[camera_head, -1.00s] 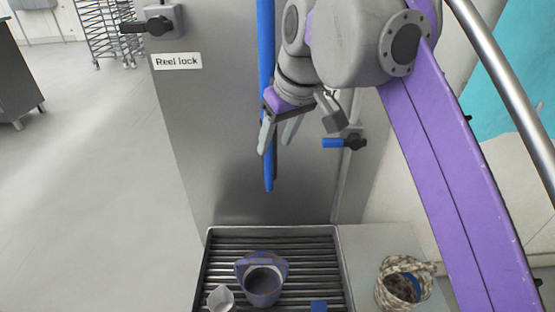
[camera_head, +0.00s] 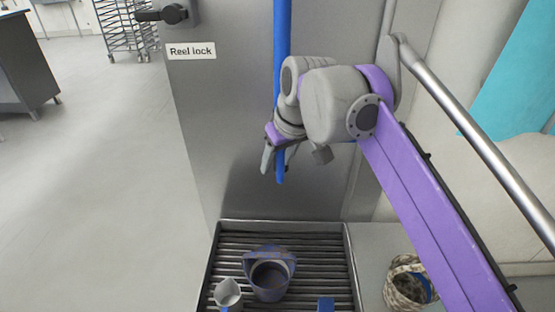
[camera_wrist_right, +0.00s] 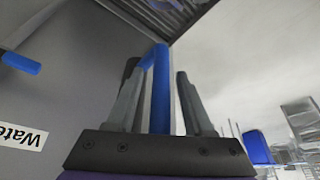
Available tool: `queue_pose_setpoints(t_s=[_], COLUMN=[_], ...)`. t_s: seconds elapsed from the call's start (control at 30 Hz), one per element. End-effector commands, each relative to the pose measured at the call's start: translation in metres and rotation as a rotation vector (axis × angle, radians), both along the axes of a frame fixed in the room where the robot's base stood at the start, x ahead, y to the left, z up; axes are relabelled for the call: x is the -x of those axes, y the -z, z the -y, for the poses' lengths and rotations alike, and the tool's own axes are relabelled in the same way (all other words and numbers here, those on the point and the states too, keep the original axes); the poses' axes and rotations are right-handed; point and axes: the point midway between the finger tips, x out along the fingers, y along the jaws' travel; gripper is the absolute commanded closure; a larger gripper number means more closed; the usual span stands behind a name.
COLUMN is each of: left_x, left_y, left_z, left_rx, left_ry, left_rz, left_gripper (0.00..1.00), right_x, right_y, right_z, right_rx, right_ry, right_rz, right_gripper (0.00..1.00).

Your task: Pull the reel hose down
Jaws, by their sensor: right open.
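The blue reel hose (camera_head: 282,60) hangs straight down in front of a grey metal panel in the head view, its lower end free above the grated tray. My right gripper (camera_head: 275,170) is at the hose's lower part, its fingers pointing down and open. In the right wrist view the hose (camera_wrist_right: 160,85) runs between the two spread fingers of my right gripper (camera_wrist_right: 160,95), closer to the left finger. Whether a finger touches the hose I cannot tell. My left gripper is not in view.
A black lever (camera_head: 162,15) sits above the "Reel lock" label (camera_head: 192,51). The grated tray (camera_head: 214,262) below holds a blue-grey pitcher (camera_head: 270,280) and a small white jug (camera_head: 228,294). A patterned basket (camera_head: 405,285) stands right of the tray. A blue-handled valve shows in the wrist view (camera_wrist_right: 20,63).

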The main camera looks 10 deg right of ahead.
Motion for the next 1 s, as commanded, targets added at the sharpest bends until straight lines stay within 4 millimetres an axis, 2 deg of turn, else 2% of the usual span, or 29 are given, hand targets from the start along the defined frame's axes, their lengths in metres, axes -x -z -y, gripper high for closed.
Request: queue_pose_setpoints(t_s=[0.07,0.33,1.0], left_x=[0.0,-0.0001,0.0], left_y=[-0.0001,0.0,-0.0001], left_z=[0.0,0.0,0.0], left_rx=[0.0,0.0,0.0], left_ry=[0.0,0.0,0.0], left_rz=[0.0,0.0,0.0], left_gripper=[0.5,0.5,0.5], right_x=[0.0,0.0001,0.0002], right_y=[-0.0002,-0.0004,-0.0004], right_z=[0.0,0.0001,0.0002], right_rx=[0.0,0.0,0.0], right_ry=[0.0,0.0,0.0], right_rz=[0.0,0.0,0.0], right_gripper=[0.52,1.0,1.0])
